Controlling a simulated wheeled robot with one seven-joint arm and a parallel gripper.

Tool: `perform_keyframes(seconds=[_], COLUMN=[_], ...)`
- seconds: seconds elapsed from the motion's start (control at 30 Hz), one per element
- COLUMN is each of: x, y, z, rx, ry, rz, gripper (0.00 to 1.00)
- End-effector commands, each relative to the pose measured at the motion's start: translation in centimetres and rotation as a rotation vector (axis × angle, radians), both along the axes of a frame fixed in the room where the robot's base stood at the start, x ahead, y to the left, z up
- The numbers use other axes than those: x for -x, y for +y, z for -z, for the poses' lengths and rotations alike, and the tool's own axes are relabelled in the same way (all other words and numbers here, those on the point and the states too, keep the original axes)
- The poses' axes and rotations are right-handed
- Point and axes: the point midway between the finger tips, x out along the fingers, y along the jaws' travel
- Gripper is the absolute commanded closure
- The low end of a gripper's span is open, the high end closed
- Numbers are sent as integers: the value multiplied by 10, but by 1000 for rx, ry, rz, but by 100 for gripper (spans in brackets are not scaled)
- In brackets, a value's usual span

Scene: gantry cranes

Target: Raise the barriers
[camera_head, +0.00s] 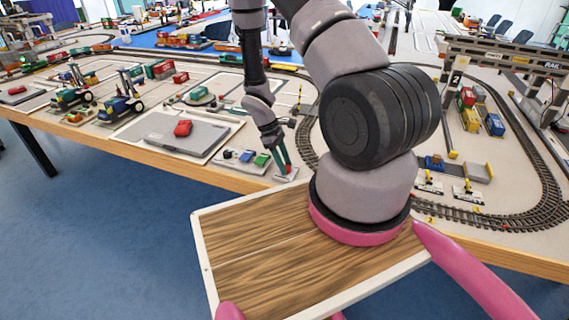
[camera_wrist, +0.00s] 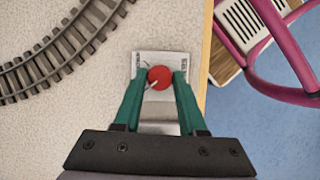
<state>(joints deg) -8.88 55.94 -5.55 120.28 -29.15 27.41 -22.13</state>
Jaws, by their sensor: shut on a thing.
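My gripper (camera_head: 283,164) reaches down at the table's front edge, its green fingers over a small white plate (camera_head: 288,174). In the wrist view the fingertips (camera_wrist: 159,82) are closed around a red round knob (camera_wrist: 159,76). The knob sits on a white plate with small black print (camera_wrist: 146,58); a thin light rod shows beside it. The print is too small to read. Two small white plates with yellow upright parts (camera_head: 468,191) stand further right, near the track. I cannot tell whether these are the barriers.
Curved railway track (camera_head: 533,212) runs along the right of the table (camera_head: 350,210). A gantry crane (camera_head: 505,52) stands at the back right, near coloured containers (camera_head: 468,96). Blue floor is in front.

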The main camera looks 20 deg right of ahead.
Motion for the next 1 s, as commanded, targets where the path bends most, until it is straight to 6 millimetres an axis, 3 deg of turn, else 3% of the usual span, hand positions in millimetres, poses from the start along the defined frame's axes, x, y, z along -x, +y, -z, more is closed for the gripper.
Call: perform_keyframes(seconds=[0.63, 0.67, 0.7, 1.0], x=[0, 0, 0, 0], y=[0, 0, 0, 0], z=[0, 0, 0, 0], rx=[1, 0, 0, 0], ry=[-2, -1, -1, -1], rz=[-48, -48, -48, -47], gripper=[100, 48, 33, 29])
